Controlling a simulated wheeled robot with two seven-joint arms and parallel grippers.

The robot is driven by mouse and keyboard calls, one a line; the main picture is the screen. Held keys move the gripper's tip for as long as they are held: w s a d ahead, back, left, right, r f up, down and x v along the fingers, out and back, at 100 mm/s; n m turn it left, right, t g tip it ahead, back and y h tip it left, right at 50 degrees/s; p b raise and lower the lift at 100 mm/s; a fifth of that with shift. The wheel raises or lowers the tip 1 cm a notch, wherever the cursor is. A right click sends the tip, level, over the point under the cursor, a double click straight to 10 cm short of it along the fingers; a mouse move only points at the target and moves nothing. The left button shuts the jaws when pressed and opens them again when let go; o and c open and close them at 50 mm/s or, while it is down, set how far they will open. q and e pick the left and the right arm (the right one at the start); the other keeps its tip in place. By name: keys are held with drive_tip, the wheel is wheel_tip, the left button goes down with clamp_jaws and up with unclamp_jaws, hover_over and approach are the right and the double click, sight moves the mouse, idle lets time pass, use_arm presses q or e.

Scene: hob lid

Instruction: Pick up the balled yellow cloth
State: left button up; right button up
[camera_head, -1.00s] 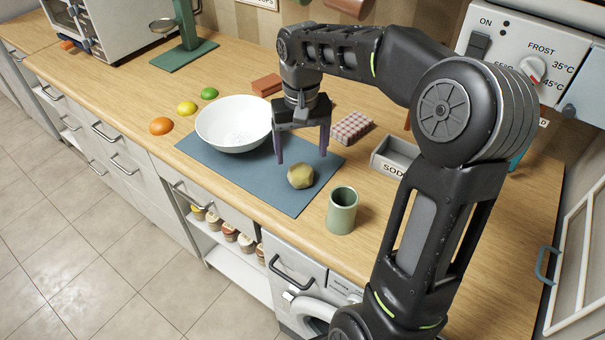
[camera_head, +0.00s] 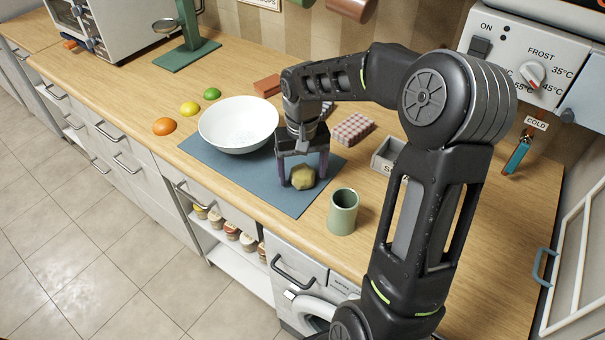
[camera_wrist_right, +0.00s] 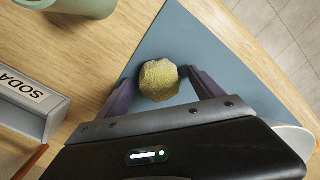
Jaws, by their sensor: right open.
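The balled yellow cloth (camera_head: 301,177) sits on the blue-grey mat (camera_head: 290,203) in the head view, left of the green cup. It also shows as a round yellowish lump in the right wrist view (camera_wrist_right: 159,80). My right gripper (camera_head: 303,182) is open and lowered over the cloth, with one purple finger on each side of it. In the right wrist view the cloth lies between the open fingers (camera_wrist_right: 165,85), near their tips, and the jaws are not closed on it. My left gripper is not in view.
A white bowl (camera_head: 238,124) stands on the mat just left of my right gripper. A green cup (camera_head: 342,211) is close on the right. A checked block (camera_head: 352,129) and a soda box (camera_head: 388,155) lie behind. Several fruits (camera_head: 189,108) lie farther left.

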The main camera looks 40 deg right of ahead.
sight(302, 170)
idle(0.5)
drive_tip(key=c, duration=1.4)
drive_tip(key=shift+r, duration=0.15)
wheel_tip(302, 170, up, 10)
drive_tip(key=shift+f+b, duration=0.1)
drive_tip(key=shift+b, duration=0.5)
